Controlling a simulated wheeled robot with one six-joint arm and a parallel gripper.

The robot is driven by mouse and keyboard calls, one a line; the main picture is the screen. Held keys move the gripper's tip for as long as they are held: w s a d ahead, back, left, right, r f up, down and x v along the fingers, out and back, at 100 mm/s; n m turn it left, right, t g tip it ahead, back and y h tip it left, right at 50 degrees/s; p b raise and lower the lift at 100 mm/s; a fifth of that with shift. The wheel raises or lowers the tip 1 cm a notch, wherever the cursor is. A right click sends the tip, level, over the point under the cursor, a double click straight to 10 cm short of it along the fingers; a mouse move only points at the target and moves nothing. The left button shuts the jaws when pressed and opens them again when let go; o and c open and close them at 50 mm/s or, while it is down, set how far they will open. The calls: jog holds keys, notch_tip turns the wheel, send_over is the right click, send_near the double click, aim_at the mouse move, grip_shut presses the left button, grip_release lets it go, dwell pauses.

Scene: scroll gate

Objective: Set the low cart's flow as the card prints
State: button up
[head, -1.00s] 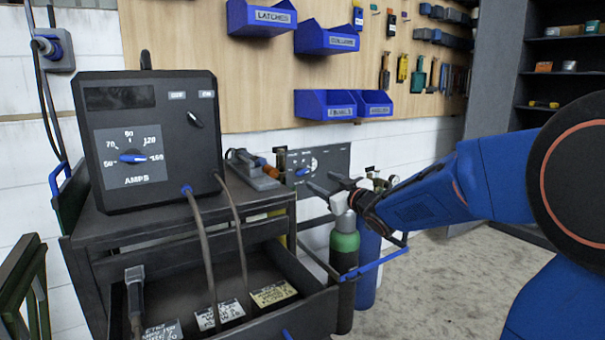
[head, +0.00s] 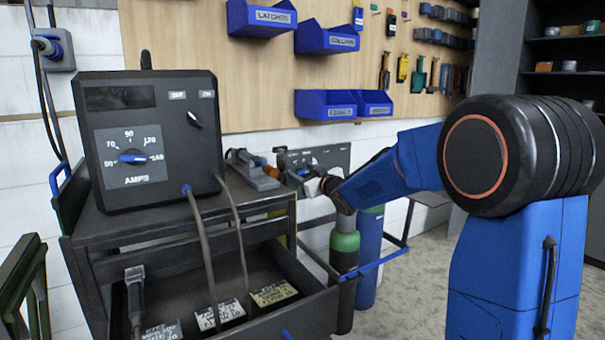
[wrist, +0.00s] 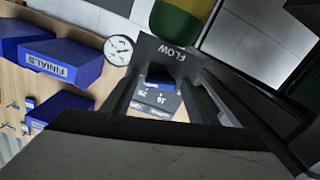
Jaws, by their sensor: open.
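A dark flow panel (head: 338,155) stands behind the cylinders, partly hidden by my arm. In the wrist view the panel (wrist: 178,52) reads FLOW and has a blue knob (wrist: 158,80) with a numbered scale. My gripper (head: 303,175) is open in front of this panel. In the wrist view the fingers of my gripper (wrist: 166,88) stand on either side of the knob; I cannot tell whether they touch it. A yellowish card (head: 274,293), a white card (head: 221,315) and another card (head: 163,331) lie in the cart drawer (head: 300,312). Their print is too small to read surely.
A dark welding unit (head: 148,140) with an AMPS dial sits on the cart top (head: 95,225). A green-topped cylinder (head: 344,250) and a blue cylinder (head: 369,250) stand below my arm. Blue bins (head: 326,105) hang on the pegboard. Open floor (head: 410,285) lies right.

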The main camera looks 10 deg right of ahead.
jog(key=c, duration=1.1)
jog(key=shift+o, duration=0.2)
jog(key=shift+n, duration=0.3)
jog(key=n, duration=0.4)
jog(key=shift+a+n, duration=0.1)
jog(key=shift+n, duration=0.2)
jog(key=shift+f+n, duration=0.15)
jog(key=shift+n, duration=2.05)
jog(key=o, duration=1.1)
jog(key=shift+c, duration=0.2)
